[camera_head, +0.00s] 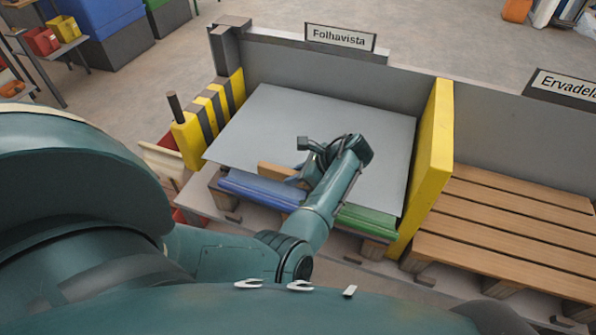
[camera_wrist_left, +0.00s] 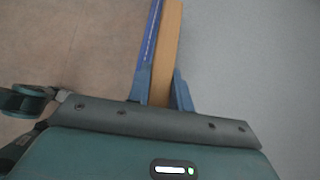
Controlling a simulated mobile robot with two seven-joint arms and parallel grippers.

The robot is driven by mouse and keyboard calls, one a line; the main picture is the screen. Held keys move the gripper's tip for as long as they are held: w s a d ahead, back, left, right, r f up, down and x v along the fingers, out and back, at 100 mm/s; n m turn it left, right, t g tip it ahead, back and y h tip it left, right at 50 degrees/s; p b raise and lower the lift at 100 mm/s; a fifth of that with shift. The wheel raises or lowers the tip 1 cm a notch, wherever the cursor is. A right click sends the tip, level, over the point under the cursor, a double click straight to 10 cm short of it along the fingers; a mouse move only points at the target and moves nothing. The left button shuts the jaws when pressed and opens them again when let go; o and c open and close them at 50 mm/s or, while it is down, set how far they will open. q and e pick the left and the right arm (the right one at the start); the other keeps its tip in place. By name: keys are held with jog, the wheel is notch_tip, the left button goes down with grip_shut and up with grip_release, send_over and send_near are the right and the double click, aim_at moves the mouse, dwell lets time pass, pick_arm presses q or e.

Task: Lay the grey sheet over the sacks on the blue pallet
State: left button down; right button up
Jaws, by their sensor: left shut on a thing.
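The grey sheet (camera_head: 290,125) lies spread nearly flat in the bay under the Folhavista sign. It covers most of what is below it. A rounded blue form (camera_head: 258,190) and a green one (camera_head: 368,221) show under its near edge; they look like sack ends. My left gripper (camera_head: 299,178) is at the near edge of the sheet, shut on a wooden strip (camera_head: 274,172) there. In the left wrist view the strip (camera_wrist_left: 172,40) stands between the two fingers (camera_wrist_left: 162,92), with the sheet (camera_wrist_left: 240,60) to its right. The pallet's colour is mostly hidden.
A yellow wall (camera_head: 424,165) bounds the bay on the right, and yellow-and-black posts (camera_head: 212,112) on the left. A bare slatted wooden pallet (camera_head: 510,230) lies to the right. The Folhavista sign (camera_head: 340,37) tops the grey back wall.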

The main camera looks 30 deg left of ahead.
pick_arm(q)
jog(key=shift+a+f, duration=0.1)
jog(key=shift+f, duration=0.05)
jog(key=c, duration=1.2)
grip_release()
jog(key=shift+o, duration=0.2)
jog(key=v, duration=1.3)
